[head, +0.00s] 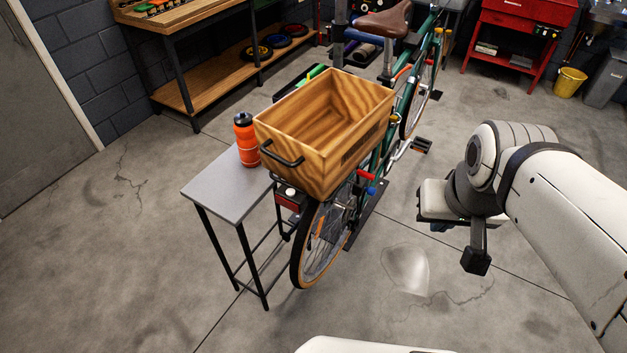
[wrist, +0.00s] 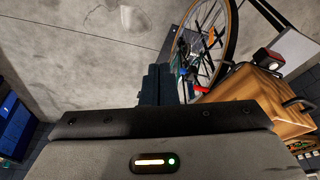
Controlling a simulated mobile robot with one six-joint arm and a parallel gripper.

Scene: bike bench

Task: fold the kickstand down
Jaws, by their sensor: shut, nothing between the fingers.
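The green bike (head: 405,100) stands upright, its rear wheel (head: 318,245) toward me; that wheel also shows in the wrist view (wrist: 232,32). Small red (head: 364,175) and blue (head: 371,190) parts stick out low beside the rear wheel. I cannot tell whether either belongs to the kickstand, which I cannot make out clearly. My gripper is at the end of my white arm, right of the bike and apart from it in the head view. In the wrist view its dark fingers (wrist: 166,84) are shut and empty, pointing toward the floor beside the rear wheel.
A wooden crate (head: 325,130) sits over the bike's rear rack. An orange bottle (head: 247,142) stands on a small grey table (head: 226,188) left of the wheel. A dark rail (head: 368,216) lies by the wheel.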

